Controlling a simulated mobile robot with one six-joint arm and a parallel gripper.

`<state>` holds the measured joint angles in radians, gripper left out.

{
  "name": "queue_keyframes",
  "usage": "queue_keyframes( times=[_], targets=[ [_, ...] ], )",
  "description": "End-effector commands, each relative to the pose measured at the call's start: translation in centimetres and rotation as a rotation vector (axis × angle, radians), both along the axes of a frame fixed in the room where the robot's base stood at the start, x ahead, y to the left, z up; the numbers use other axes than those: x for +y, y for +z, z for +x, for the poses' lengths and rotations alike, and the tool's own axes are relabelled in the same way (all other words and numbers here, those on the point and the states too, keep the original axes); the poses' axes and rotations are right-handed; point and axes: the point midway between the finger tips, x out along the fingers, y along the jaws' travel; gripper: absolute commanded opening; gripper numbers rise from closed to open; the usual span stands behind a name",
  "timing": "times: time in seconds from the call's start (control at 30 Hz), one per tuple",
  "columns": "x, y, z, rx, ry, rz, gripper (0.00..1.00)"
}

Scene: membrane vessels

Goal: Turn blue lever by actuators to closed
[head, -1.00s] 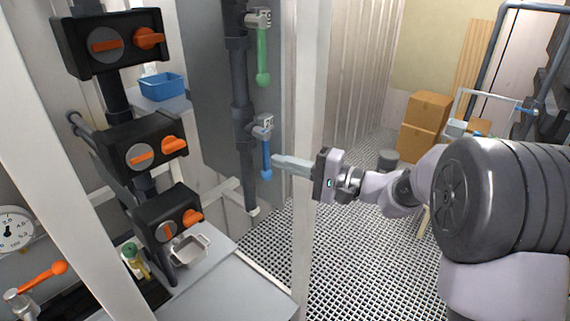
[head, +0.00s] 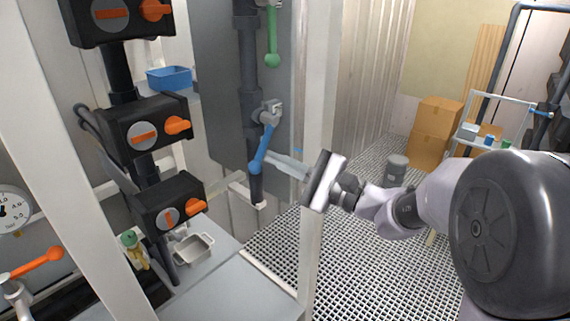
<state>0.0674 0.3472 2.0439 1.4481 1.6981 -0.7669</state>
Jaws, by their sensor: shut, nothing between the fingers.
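The blue lever (head: 264,147) hangs from a grey valve on the dark vertical pipe. It is tilted, with its round lower end swung to the left. My gripper (head: 272,158) is shut and empty, with its fingertips at the lower part of the lever on its right side. They look to be touching it, though the exact contact is hard to tell. Black actuator boxes with orange handles stand to the left, the middle one (head: 144,125) at about the lever's height.
A green lever (head: 271,45) hangs on the same pipe above. A white post (head: 317,110) stands close beside my gripper. A blue bin (head: 170,77), a grey tray (head: 193,246) and a bench lie left. Cardboard boxes (head: 434,133) stand behind on the right.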

Motion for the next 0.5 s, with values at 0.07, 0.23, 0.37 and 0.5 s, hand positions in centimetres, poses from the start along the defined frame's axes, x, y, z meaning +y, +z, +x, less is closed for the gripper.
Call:
queue_keyframes(
  times=[0.07, 0.23, 0.37, 0.5],
  targets=[
    [0.4, 0.1, -0.5, 0.055, 0.002, 0.043, 0.00],
    [1.1, 0.8, -1.4, 0.182, 0.002, 0.143, 0.00],
    [1.5, 1.4, -2.0, 0.280, 0.001, 0.219, 0.00],
    [2.0, 2.1, -2.6, 0.384, 0.002, 0.300, 0.00]
  ],
)
